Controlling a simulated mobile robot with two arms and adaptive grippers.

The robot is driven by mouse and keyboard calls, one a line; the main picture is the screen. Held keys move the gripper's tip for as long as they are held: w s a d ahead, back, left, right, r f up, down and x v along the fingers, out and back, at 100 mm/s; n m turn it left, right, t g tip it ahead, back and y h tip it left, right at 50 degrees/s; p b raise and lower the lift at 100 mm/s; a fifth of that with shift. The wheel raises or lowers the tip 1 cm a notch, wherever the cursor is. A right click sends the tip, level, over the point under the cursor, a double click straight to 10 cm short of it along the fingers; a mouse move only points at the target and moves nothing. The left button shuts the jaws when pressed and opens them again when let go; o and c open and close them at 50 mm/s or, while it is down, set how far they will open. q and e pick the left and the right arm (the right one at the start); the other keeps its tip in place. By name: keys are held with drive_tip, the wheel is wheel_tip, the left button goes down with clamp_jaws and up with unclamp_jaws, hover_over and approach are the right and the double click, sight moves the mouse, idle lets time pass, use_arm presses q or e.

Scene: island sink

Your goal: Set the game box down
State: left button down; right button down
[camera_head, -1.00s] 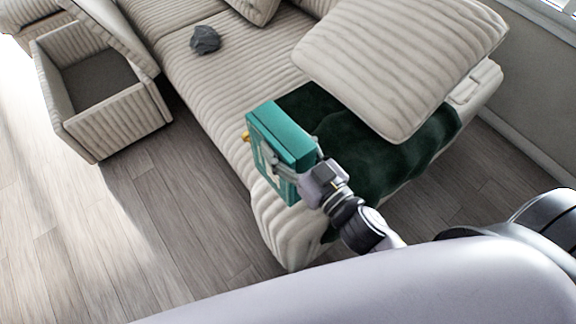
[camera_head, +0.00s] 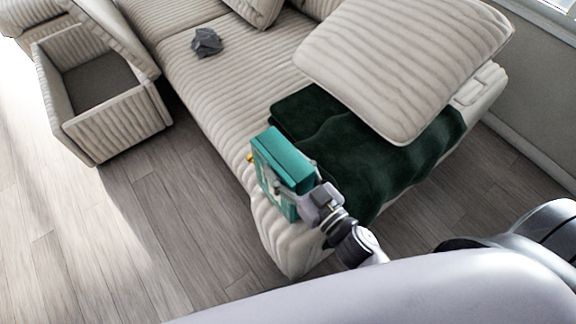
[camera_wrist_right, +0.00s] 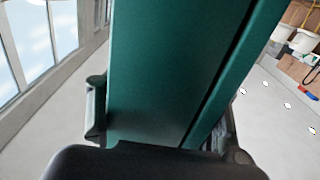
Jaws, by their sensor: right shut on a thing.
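The game box (camera_head: 287,160) is a teal-green box held at the front end of the sofa, near the dark green blanket. My right gripper (camera_head: 290,196) is shut on it, with fingers on its near side. In the right wrist view the box (camera_wrist_right: 175,65) fills the middle, and part of the gripper (camera_wrist_right: 165,160) shows at the bottom. I cannot tell whether the box touches the sofa or blanket below it. My left gripper is not in view.
The ribbed beige sofa (camera_head: 215,90) carries a dark green blanket (camera_head: 350,140), a large cushion (camera_head: 400,65) and a crumpled grey object (camera_head: 206,42). An open storage ottoman (camera_head: 115,125) stands at the left. Wooden floor (camera_head: 150,220) lies clear in front of the sofa.

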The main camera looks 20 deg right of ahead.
drive_tip(key=shift+f, duration=0.15)
drive_tip(key=shift+c, duration=2.3)
unclamp_jaws()
drive_tip(key=shift+s, duration=0.1)
